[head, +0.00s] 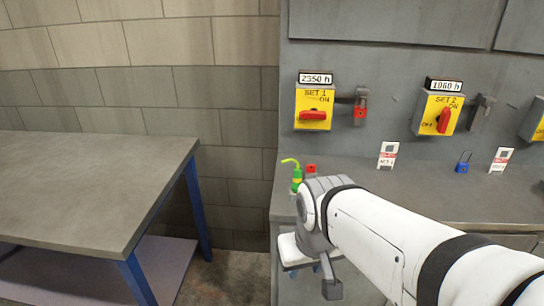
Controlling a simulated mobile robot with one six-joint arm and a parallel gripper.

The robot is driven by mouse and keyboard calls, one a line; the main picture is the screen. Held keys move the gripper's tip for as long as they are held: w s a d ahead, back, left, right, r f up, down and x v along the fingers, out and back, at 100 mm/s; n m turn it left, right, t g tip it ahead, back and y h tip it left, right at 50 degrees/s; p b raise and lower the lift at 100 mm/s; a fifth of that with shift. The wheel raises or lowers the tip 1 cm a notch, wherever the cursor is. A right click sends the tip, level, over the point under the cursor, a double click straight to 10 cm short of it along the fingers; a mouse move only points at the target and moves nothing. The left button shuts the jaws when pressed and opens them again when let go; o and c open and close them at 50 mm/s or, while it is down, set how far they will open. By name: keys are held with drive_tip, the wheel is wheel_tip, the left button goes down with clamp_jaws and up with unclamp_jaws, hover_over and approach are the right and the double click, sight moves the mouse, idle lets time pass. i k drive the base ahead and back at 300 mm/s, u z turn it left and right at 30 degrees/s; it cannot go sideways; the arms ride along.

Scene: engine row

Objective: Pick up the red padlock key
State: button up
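A small red item (311,169) shows on the grey ledge just behind my wrist, beside a green and yellow spout bottle. It is partly covered by my arm, and I cannot tell whether it is the red padlock key. A red padlock (360,111) hangs on the hasp right of the SET 1 switch. No key can be made out clearly. My white arm reaches in from the lower right, and its grey wrist is in front of the ledge's left end. The gripper's fingers cannot be made out, so I cannot tell whether they are open or shut.
The yellow SET 1 (313,95) and SET 2 (437,103) switch plates are on the grey cabinet. Two tags (388,155) and a blue padlock (462,162) are on the ledge (420,190). A bare grey table (85,180) with blue legs stands at left.

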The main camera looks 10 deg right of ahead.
sight(311, 168)
drive_tip(key=z, duration=0.15)
drive_tip(key=i, duration=0.9)
drive_tip(key=u, duration=0.05)
